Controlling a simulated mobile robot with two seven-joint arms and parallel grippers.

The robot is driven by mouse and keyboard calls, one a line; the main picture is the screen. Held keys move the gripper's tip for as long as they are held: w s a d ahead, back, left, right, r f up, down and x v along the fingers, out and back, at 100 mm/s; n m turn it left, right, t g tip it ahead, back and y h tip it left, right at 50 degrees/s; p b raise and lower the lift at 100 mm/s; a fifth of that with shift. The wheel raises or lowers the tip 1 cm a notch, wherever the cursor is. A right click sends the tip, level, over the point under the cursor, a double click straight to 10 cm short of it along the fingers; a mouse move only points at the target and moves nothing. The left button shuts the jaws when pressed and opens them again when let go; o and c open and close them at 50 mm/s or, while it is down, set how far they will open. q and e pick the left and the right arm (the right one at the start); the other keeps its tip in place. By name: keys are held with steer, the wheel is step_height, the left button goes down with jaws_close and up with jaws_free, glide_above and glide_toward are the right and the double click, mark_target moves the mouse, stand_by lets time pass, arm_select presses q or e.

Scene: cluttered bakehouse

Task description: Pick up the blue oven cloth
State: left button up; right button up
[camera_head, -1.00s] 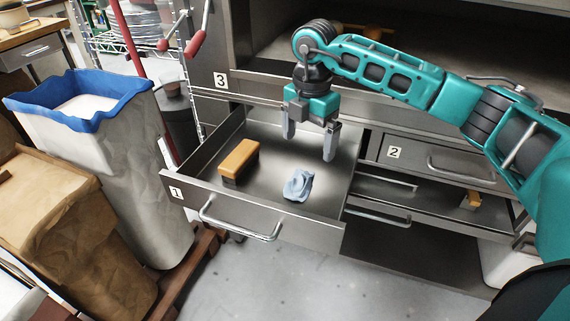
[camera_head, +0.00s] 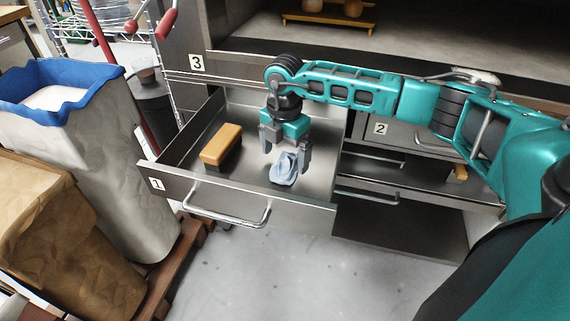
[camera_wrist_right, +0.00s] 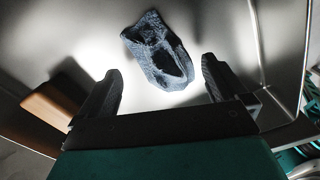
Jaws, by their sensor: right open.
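The blue oven cloth (camera_head: 284,170) lies crumpled on the floor of the open drawer labelled 1 (camera_head: 232,204). My right gripper (camera_head: 285,158) is open and empty, just above and behind the cloth in the head view. In the right wrist view the cloth (camera_wrist_right: 159,52) lies ahead of the two spread fingers (camera_wrist_right: 160,88), roughly centred between them and apart from both. My left gripper is in neither view now.
An orange-topped brush or block (camera_head: 221,146) lies left of the cloth in the same drawer. Drawer 2 (camera_head: 404,135) is to the right, with an open drawer below it. A blue-rimmed bin (camera_head: 88,150) and brown paper sacks (camera_head: 60,240) stand at left.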

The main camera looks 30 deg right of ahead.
mark_target(285, 156)
steer(key=shift+f, duration=0.9)
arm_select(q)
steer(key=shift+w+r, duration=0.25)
arm_select(e)
steer(key=c, duration=0.6)
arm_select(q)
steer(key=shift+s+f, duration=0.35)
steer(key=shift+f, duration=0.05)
arm_select(e)
steer(key=c, duration=0.5)
steer(key=shift+r, duration=0.15)
arm_select(q)
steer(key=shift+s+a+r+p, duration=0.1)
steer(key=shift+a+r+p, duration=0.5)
steer(key=shift+p, duration=0.7)
arm_select(e)
steer(key=shift+r, duration=9.9)
